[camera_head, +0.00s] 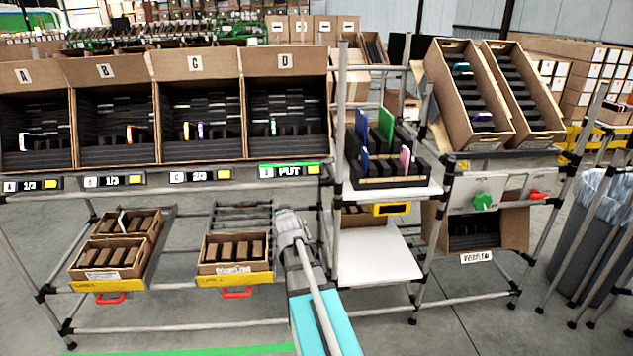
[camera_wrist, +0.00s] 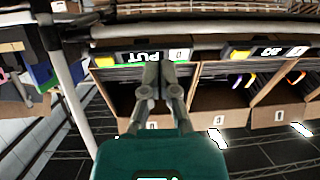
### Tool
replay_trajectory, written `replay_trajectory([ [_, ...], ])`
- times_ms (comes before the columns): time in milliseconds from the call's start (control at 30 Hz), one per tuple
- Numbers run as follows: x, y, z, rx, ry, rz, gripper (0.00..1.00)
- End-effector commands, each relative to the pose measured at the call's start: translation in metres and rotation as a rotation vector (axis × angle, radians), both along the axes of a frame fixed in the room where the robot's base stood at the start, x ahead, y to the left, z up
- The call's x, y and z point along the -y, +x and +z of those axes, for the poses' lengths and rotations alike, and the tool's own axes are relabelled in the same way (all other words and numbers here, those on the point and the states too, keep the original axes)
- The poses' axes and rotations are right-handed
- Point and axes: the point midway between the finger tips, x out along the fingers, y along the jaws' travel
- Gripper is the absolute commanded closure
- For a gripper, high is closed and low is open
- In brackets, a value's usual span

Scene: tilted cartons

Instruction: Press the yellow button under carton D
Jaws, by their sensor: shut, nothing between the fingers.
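Carton D (camera_head: 310,62) is the rightmost of the row of tilted cartons, with dark dividers and a green-edged item inside. Under it is a display (camera_head: 287,170) reading "PUT", lit by a green strip, with the yellow button (camera_head: 312,169) at its right end. In the wrist view, which is upside down, the yellow button (camera_wrist: 104,62) is left of the fingertips. My gripper (camera_head: 285,213) is shut and empty, below the display in the head view. In the wrist view, my gripper (camera_wrist: 160,64) overlaps the display between "PUT" and "D"; I cannot tell whether it touches.
Cartons A (camera_head: 25,76), B (camera_head: 105,71) and C (camera_head: 195,66) stand left, each with its own display and yellow button. A rack post (camera_head: 338,130) and a shelf with a black divider tray (camera_head: 395,182) are on the right. Small boxes (camera_head: 235,251) sit on the lower shelf.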

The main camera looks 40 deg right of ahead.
Motion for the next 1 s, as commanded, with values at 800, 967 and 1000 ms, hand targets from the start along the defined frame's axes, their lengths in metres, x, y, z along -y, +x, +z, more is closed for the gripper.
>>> replay_trajectory([
  [800, 0.136, -0.015, 0.049, 0.472, -0.253, -0.074, 1.00],
  [967, 0.136, -0.015, 0.049, 0.471, -0.253, -0.075, 1.00],
  [1000, 0.136, -0.015, 0.049, 0.471, -0.253, -0.075, 1.00],
])
